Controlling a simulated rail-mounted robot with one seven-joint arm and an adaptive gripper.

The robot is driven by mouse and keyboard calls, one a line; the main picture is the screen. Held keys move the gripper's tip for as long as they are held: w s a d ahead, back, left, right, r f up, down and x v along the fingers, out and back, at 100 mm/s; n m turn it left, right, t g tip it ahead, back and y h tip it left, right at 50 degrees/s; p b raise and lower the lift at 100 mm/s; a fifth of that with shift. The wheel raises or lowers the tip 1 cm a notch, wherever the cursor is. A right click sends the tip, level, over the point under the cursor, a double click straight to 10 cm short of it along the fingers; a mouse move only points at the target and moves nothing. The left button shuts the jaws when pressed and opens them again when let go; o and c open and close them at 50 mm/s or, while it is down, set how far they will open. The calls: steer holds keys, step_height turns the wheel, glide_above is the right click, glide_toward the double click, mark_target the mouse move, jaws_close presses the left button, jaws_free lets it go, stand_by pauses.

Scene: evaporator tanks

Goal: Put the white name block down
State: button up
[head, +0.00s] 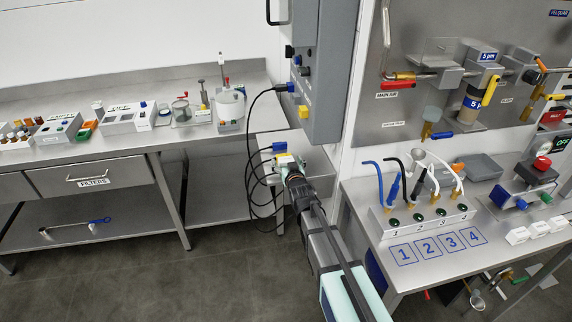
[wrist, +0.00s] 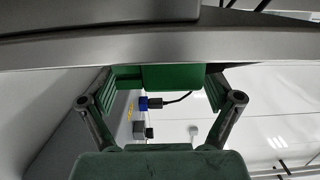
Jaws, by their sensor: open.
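My gripper (head: 290,168) is at the small steel shelf under the grey wall cabinet in the head view. In the wrist view its two fingers stand apart, and my gripper (wrist: 157,88) is open. A green block-like part (wrist: 170,77) shows between or just beyond the fingertips; I cannot tell whether it touches them. A small pale and yellow item shows by the fingertips in the head view, too small to identify. Several small white blocks, among them one white block (head: 517,236), lie on the right bench; their lettering is unreadable, so I cannot tell which is the name block.
The grey cabinet (head: 322,75) hangs over the shelf (head: 309,160). Black cables loop down beside my gripper, with a blue connector (head: 279,147) close by. The right bench (head: 410,272) carries a numbered hose station (head: 425,218). The left bench (head: 60,160) holds several trays.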

steer(key=shift+x, duration=0.95)
steer(key=c, duration=1.4)
